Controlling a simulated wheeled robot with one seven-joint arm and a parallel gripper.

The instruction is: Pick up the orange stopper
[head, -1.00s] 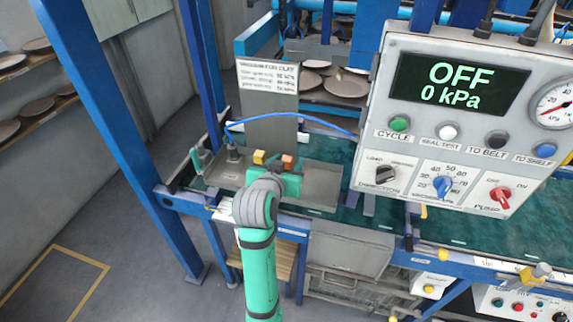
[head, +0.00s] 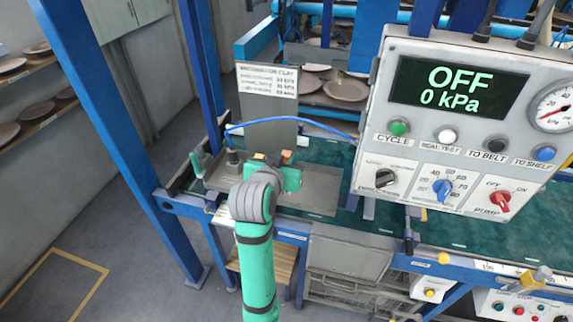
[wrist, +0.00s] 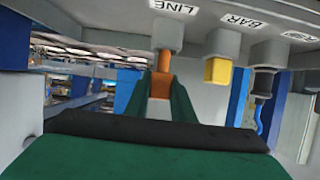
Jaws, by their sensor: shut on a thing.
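The orange stopper (wrist: 162,83) is a small block on a copper-coloured stem beneath the LINE label in the wrist view. My gripper (wrist: 161,88) has its two green fingers on either side of the block and is shut on it. The stem still meets the grey fitting under the label. In the head view the orange stopper (head: 287,156) shows just past my gripper (head: 287,174), which partly hides it.
A yellow stopper (wrist: 217,70) sits beside the orange one under the BAR label. Next to it is a black fitting (wrist: 263,84) with a blue hose. A grey control box (head: 455,130) reading OFF, 0 kPa hangs at the right.

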